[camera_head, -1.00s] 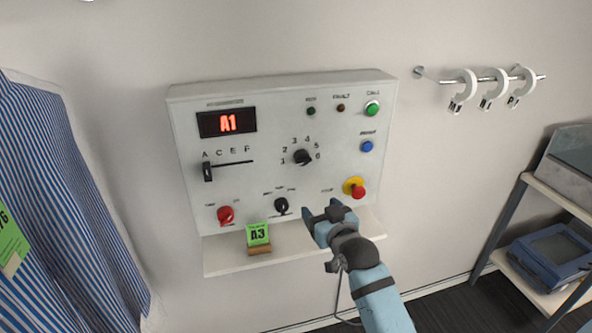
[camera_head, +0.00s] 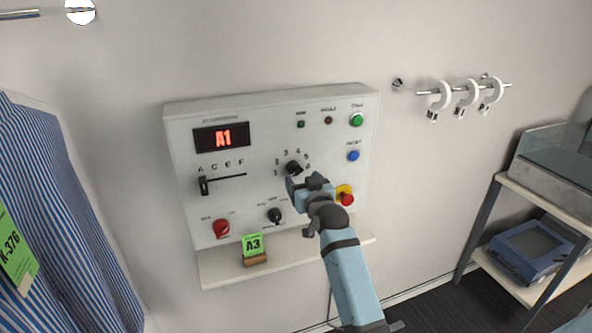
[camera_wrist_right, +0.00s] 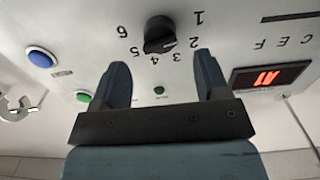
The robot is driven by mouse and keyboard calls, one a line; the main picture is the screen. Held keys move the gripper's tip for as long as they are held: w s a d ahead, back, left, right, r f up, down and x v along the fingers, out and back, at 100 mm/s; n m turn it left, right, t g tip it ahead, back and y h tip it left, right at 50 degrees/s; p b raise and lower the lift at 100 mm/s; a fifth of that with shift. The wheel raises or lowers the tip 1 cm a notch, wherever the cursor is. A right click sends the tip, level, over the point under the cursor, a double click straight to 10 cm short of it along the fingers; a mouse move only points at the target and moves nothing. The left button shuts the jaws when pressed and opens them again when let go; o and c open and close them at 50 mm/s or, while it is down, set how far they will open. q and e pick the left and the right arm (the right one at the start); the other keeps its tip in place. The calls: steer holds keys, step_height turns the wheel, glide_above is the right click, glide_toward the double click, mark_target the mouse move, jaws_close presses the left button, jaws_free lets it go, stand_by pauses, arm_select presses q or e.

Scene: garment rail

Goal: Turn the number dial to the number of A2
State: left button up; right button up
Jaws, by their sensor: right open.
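The black number dial (camera_head: 293,168) sits mid-panel with the numbers 1 to 6 around it. In the right wrist view the dial (camera_wrist_right: 158,35) shows upside down, ahead of the fingers. Its exact pointing is hard to tell. The red display (camera_head: 222,137) reads A1. The letter slider (camera_head: 204,186) stands at A. A green card (camera_head: 253,244) on the ledge reads A3. My right gripper (camera_head: 305,184) is open and empty, just below and right of the dial in the head view. It appears apart from the dial. My left gripper is not in view.
A red knob (camera_head: 221,229), a lower black knob (camera_head: 274,215), a red stop button (camera_head: 347,199) and a blue button (camera_head: 353,156) surround the dial. A white ledge (camera_head: 218,272) runs below. Striped cloth hangs left; a shelf stands right.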

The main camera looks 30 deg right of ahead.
mark_target(297, 173)
steer(key=x, duration=0.5)
steer(key=shift+w+p, duration=0.15)
steer(key=shift+p, duration=0.2)
steer(key=c, duration=0.9)
